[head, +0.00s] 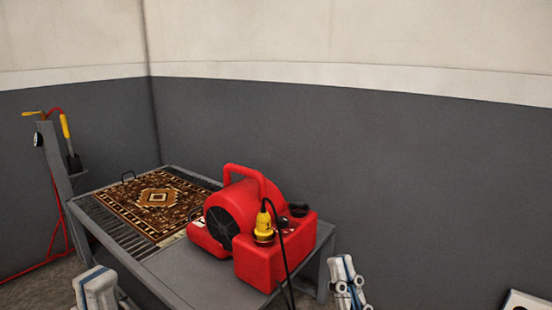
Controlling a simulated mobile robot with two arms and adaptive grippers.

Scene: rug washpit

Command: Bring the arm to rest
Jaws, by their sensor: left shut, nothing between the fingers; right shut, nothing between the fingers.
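My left gripper (96,280) shows at the lower left, in front of the table's near left edge. It is shut and empty, and the rest of its arm is mostly below the picture. My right gripper (343,268) shows at the bottom, just right of the table's right end. It points upward, is shut and empty, and stands apart from the red blower (248,222). Neither gripper appears to hold or touch anything.
A grey table (190,273) carries a patterned brown rug (155,200) on a slatted grate and the blower with a yellow plug (264,226) and black cord. A post with a yellow-handled spray wand (65,127) and red hose stands left. Grey walls close the back.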

